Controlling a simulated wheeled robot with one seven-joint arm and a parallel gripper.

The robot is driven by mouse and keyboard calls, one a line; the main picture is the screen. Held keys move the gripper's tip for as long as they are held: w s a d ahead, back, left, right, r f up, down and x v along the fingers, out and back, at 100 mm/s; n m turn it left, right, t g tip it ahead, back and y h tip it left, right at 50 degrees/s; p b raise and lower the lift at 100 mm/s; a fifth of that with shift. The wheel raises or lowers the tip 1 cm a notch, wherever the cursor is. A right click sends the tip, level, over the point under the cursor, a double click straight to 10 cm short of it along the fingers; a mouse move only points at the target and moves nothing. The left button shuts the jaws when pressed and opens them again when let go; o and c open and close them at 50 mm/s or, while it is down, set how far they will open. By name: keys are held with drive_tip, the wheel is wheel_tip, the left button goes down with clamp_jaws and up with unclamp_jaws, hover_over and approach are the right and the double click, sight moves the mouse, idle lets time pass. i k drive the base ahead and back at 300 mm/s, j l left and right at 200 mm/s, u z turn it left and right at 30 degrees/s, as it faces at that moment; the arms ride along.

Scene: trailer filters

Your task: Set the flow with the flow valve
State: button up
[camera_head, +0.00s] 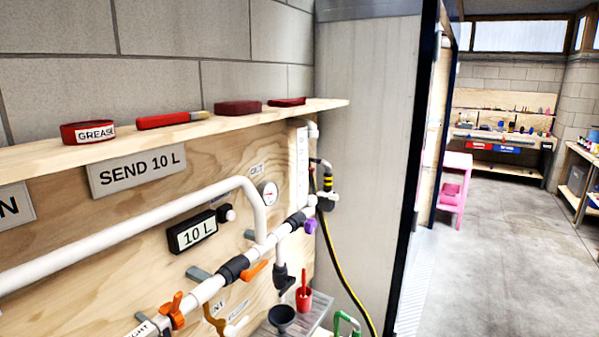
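White pipework with several valves runs along a plywood board. An orange cross-shaped handle (172,310) sits on the lower pipe at the bottom. An orange lever (256,270) sits beside a black fitting (233,268) farther along. A purple knob (311,225) is near the pipe's far end. I cannot read which of these is labelled as the flow valve. A round gauge (268,193) is near the bend of the upper pipe. My gripper is not in view.
A wooden shelf (250,112) above the board holds a red grease tin (87,131), a brush (170,120) and red items. A "SEND 10 L" sign (137,171) hangs below it. A yellow-black hose (347,285) hangs right. Open floor (505,235) lies beyond the doorway.

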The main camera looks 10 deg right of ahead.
sight(309, 226)
drive_tip(key=i+l+u, duration=0.1)
drive_tip(key=i+l, duration=0.35)
drive_tip(key=i+l+u, duration=0.15)
drive_tip(key=i+l, duration=0.25)
drive_tip(key=l, duration=0.2)
